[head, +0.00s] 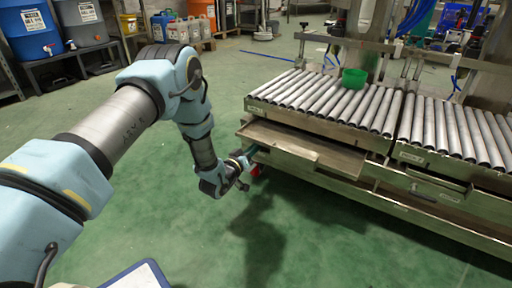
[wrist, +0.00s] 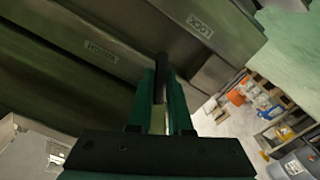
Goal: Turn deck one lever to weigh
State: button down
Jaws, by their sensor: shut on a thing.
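My gripper (wrist: 160,95) is shut on a dark lever (wrist: 161,68), with its green fingers on either side of the lever's grip. In the wrist view the lever points up the picture, between a plate reading LOCK (wrist: 200,25) at the upper right and a plate that seems to read WEIGH (wrist: 101,52) at the left. Its pivot is not clearly visible. In the head view my gripper (head: 247,160) is at the left end of the left roller deck (head: 320,100), below the rollers. The lever is too small to make out there.
A metal tray (head: 300,145) sticks out under the left deck's rollers. A right roller deck (head: 455,130) adjoins. Open green floor lies in front.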

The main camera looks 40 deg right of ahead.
jog(key=shift+r+n, duration=0.1)
jog(key=shift+n, duration=0.2)
jog(key=n+p, duration=0.1)
jog(key=n, duration=0.3)
jog(key=s+r+n+p, duration=0.1)
jog(key=n+p, duration=0.1)
jog(key=n, duration=0.2)
jog(key=r+n+p, duration=0.1)
jog(key=n, duration=0.2)
jog(key=shift+s+d+r+n+p, duration=0.15)
jog(key=shift+s+n+p, duration=0.05)
jog(key=shift+n+p, duration=0.2)
dwell(0.5)
jog(key=c, duration=0.8)
grip_release()
jog(key=shift+c, duration=0.2)
jog(key=shift+r, duration=0.1)
jog(key=shift+d, duration=0.1)
